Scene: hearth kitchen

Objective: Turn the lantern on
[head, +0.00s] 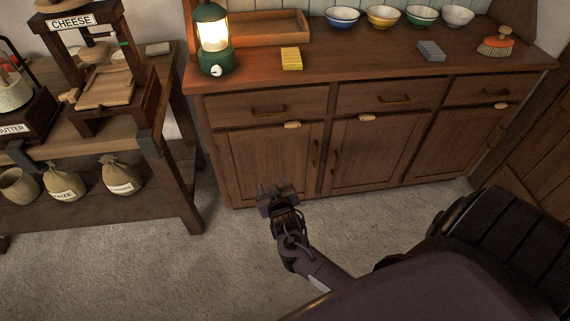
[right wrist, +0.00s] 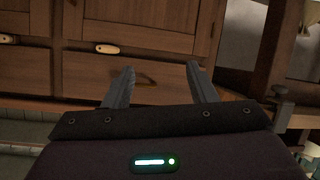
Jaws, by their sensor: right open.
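The lantern (head: 213,38) is green with a glass chimney and stands upright on the left end of the wooden counter in the head view. My right gripper (head: 277,190) is in front of the lower cabinet doors, below the counter and well apart from the lantern. In the right wrist view its two fingers (right wrist: 160,82) are spread with nothing between them. My left gripper is not in view.
The counter (head: 350,62) also holds a yellow sponge (head: 291,59), a wooden tray (head: 268,28), several bowls, a grey block (head: 431,50) and a brush (head: 496,42). A cheese press stand (head: 103,95) is on the left bench. The floor (head: 150,265) between is clear.

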